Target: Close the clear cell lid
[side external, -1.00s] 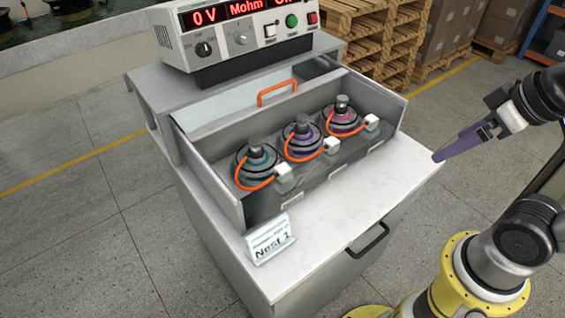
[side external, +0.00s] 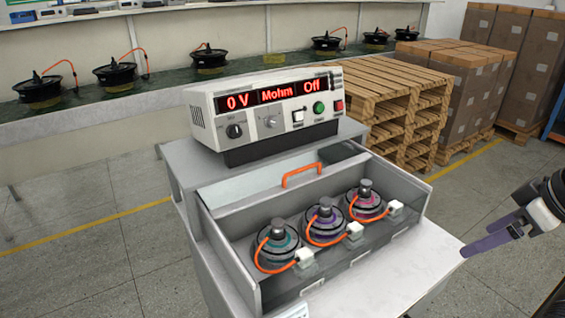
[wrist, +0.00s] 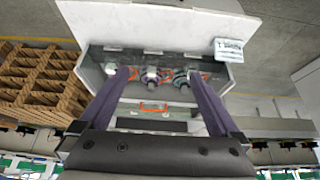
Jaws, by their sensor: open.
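The clear cell lid (side external: 246,187) with its orange handle (side external: 302,175) stands raised at the back of the grey test cell (side external: 229,249). The cell is open above its three hub motors. In the wrist view the orange handle (wrist: 153,107) shows beyond the motors, between my fingers. My gripper (side external: 477,240) has purple fingers and is open and empty. It is at the right, near the bench top's right corner, well apart from the lid. In the wrist view my gripper (wrist: 158,76) has its fingers spread wide.
A tester (side external: 266,113) reading "0 V", "Mohm" and "Off" stands behind the cell. The white bench top (side external: 410,272) in front of the cell is clear. A "Nest 1" sign (wrist: 229,49) stands on it. Wooden pallets (side external: 400,110) and cartons are behind on the floor.

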